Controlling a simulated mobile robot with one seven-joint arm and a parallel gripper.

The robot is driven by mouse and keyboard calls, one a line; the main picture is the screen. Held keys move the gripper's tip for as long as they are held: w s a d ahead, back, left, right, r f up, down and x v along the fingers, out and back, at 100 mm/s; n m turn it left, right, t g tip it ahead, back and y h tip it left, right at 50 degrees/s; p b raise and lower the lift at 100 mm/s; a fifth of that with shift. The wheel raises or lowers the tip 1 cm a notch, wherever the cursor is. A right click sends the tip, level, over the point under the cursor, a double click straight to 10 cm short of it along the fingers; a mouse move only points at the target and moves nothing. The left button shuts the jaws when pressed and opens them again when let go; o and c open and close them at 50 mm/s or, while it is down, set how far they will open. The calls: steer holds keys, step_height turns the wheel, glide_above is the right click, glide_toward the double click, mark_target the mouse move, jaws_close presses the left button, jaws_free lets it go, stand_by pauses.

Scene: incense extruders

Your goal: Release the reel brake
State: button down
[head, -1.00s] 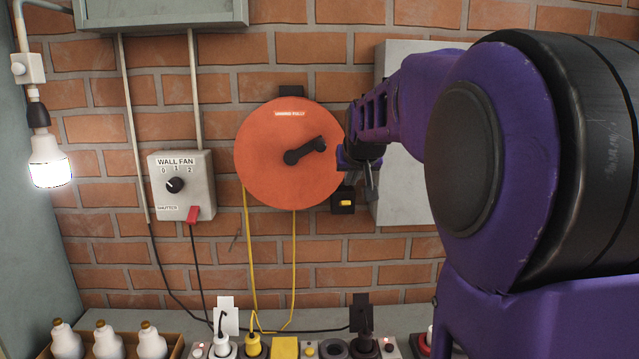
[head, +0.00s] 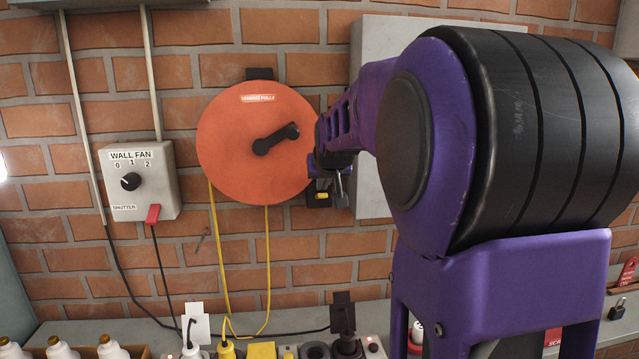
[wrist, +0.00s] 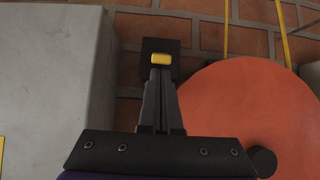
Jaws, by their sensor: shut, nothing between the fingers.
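An orange reel (head: 225,165) with a black crank (head: 275,139) hangs on the brick wall in the head view. Just below its lower right edge is a small black block (head: 311,200) with a yellow piece (head: 322,196), which may be the brake. My gripper (head: 340,198) is close by on its right, partly covering it. In the wrist view, my gripper (wrist: 161,78) is shut and empty. Its fingertips line up with the black block (wrist: 172,45), just short of or at the yellow piece (wrist: 161,58). I cannot tell whether they touch. The reel (wrist: 250,105) fills the right side there.
A grey cabinet (head: 372,203) stands on the wall right behind my arm; it is close on the left in the wrist view (wrist: 50,80). Yellow cord (head: 267,250) hangs from the reel to sockets below. A wall fan switch box (head: 150,190) is at left.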

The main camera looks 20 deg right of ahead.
steer(key=shift+f, duration=0.15)
steer(key=shift+s+t+b, duration=0.15)
steer(key=shift+t+b, duration=0.15)
steer(key=shift+b, duration=0.55)
steer(key=shift+s+a+f+t+b, duration=0.15)
steer(key=shift+f+t+b, duration=0.2)
steer(key=shift+b, duration=0.7)
